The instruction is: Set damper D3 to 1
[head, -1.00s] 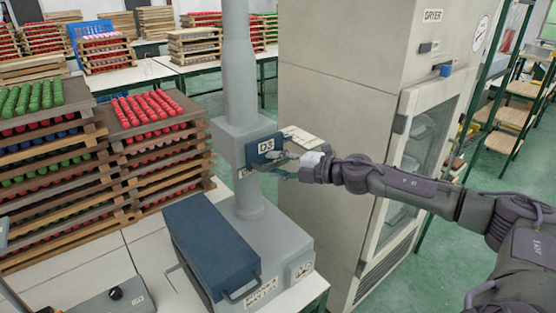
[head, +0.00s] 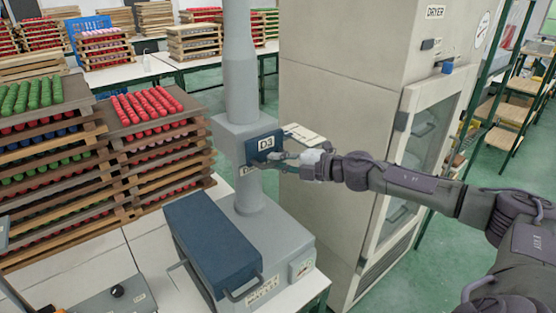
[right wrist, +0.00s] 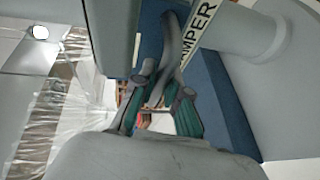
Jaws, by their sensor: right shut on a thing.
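Damper D3 is on the grey box of the upright duct (head: 228,135), with a dark blue plate (head: 279,139) and a white D3 label (head: 266,144). My right gripper (head: 281,162) is at the lower right of the plate. In the right wrist view its teal-padded fingers (right wrist: 160,105) are shut on the grey damper lever (right wrist: 176,40). A strip with the letters "MPER" shows beside the lever. Scale marks and the lever's setting cannot be read. My left gripper is not in view.
A grey machine with a blue lid (head: 212,240) stands below the duct. The cream dryer cabinet (head: 335,120) is close behind my right arm. Stacked wooden trays (head: 160,165) of red and green pieces stand at left. Green floor is open between tables and dryer.

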